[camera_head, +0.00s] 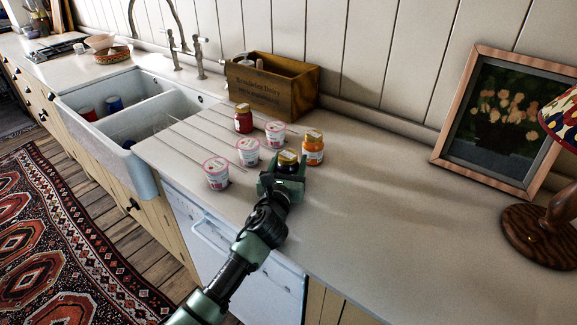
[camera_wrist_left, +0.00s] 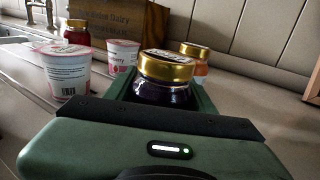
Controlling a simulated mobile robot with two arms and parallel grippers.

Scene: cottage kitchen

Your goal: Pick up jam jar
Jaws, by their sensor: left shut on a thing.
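A dark jam jar with a gold lid (camera_head: 288,160) stands on the counter among the other jars and tubs. My left gripper (camera_head: 282,178) is shut on it, with the fingers around its body. In the left wrist view the dark jar (camera_wrist_left: 165,92) sits between the green fingers, its gold lid above them. Its base is hidden, so I cannot tell whether it touches the counter. An orange jam jar (camera_head: 313,148) stands just behind and to the right. A red jam jar (camera_head: 243,118) stands farther back left. My right gripper is not in view.
Several white and pink yogurt tubs (camera_head: 216,173) stand left of the dark jar. A wooden crate (camera_head: 271,88) is behind them against the wall. The sink (camera_head: 136,104) is at left; a framed picture (camera_head: 503,118) and lamp (camera_head: 543,235) are at right. The counter between is clear.

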